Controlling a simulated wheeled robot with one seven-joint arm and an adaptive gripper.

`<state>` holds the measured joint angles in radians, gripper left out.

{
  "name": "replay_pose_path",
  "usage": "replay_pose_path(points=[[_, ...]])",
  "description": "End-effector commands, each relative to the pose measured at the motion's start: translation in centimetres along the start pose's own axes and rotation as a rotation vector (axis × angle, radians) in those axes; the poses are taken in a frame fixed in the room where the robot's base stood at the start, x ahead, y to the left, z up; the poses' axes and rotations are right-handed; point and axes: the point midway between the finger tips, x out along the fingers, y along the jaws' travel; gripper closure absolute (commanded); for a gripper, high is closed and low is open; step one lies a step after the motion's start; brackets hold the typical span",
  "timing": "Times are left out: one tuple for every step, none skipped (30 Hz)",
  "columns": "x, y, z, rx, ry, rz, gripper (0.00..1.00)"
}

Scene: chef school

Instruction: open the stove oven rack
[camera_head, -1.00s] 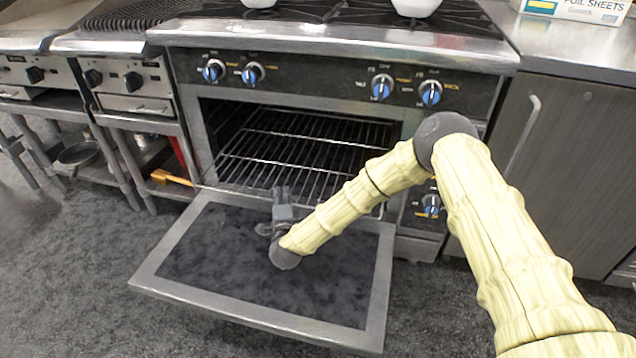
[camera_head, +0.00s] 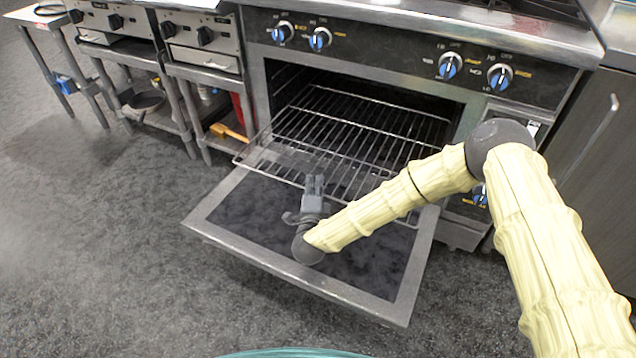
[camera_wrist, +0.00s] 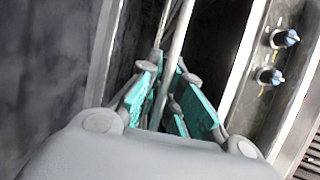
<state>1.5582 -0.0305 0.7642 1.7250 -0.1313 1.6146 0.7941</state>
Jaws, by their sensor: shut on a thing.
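The wire oven rack (camera_head: 345,122) sits in the open oven cavity, and its front part sticks out over the lowered oven door (camera_head: 290,279). My gripper (camera_head: 314,182) is at the rack's front edge, above the door's dark inner panel. In the wrist view, a thin metal bar of the rack (camera_wrist: 181,36) runs between the teal pads of my gripper (camera_wrist: 168,82), which is shut on it. The exact pad contact is partly hidden by the fingers.
The stove's front panel has several blue knobs (camera_head: 449,66) above the oven. A lower shelf at left holds a pan (camera_head: 147,101) and a wooden-handled tool (camera_head: 229,132). A grey cabinet (camera_head: 590,130) stands at right. The carpet in front and at left is clear.

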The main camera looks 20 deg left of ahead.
Motion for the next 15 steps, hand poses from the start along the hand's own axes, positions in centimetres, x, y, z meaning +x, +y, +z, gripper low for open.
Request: replay_pose_path(points=[[0.06,0.11,-0.38,-0.002,0.006,0.001,1.00],[0.07,0.11,-0.41,-0.002,0.007,0.001,1.00],[0.08,0.12,-0.45,-0.002,0.008,0.000,1.00],[0.09,0.12,-0.49,-0.002,0.008,0.000,1.00],[0.10,0.12,-0.51,-0.003,0.008,0.000,0.88],[0.10,0.12,-0.49,-0.003,0.008,0.000,0.80],[0.10,0.11,-0.44,-0.003,0.007,0.000,0.75],[0.10,0.11,-0.38,-0.002,0.007,0.000,0.71],[0.09,0.10,-0.28,-0.002,0.005,0.000,0.71],[0.09,0.09,-0.21,-0.002,0.005,0.000,0.71],[0.08,0.09,-0.16,-0.002,0.004,0.000,0.71],[0.08,0.08,-0.10,-0.002,0.003,0.000,0.71],[0.08,0.08,-0.06,-0.002,0.003,0.000,0.71],[0.08,0.07,-0.04,-0.002,0.002,0.000,0.71],[0.08,0.07,-0.02,-0.002,0.002,0.000,0.71]])
